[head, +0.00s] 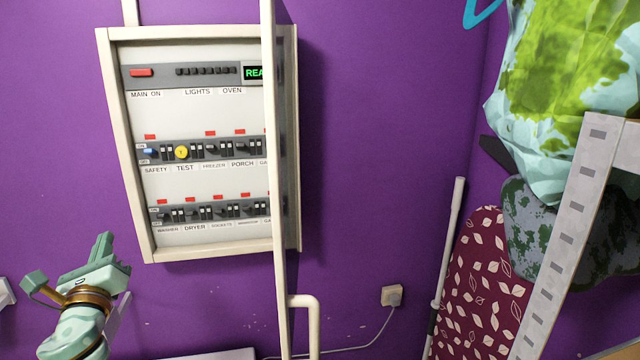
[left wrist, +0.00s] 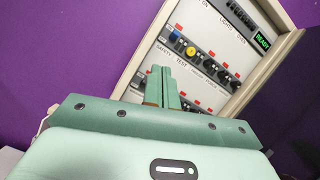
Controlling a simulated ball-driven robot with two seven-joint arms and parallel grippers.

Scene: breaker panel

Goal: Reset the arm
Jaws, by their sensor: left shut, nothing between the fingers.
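My left gripper (head: 104,243) is at the lower left in the head view, below and left of the breaker panel (head: 200,110). Its fingers are shut with nothing between them, and it is apart from the panel. In the left wrist view the closed fingers (left wrist: 163,86) point up toward the panel's lower left part. The panel has rows of dark breakers, a yellow round button (head: 181,152) above the TEST label, a blue switch (head: 149,151) above SAFETY, and a green display (head: 254,73). My right gripper is not in view.
The panel's door (head: 273,150) stands open edge-on, hiding the panel's right side. A white pipe (head: 303,300) and a wall socket (head: 391,295) with a cable are below right. Patterned boards and bags (head: 480,290) lean at the right. The purple wall around my left gripper is clear.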

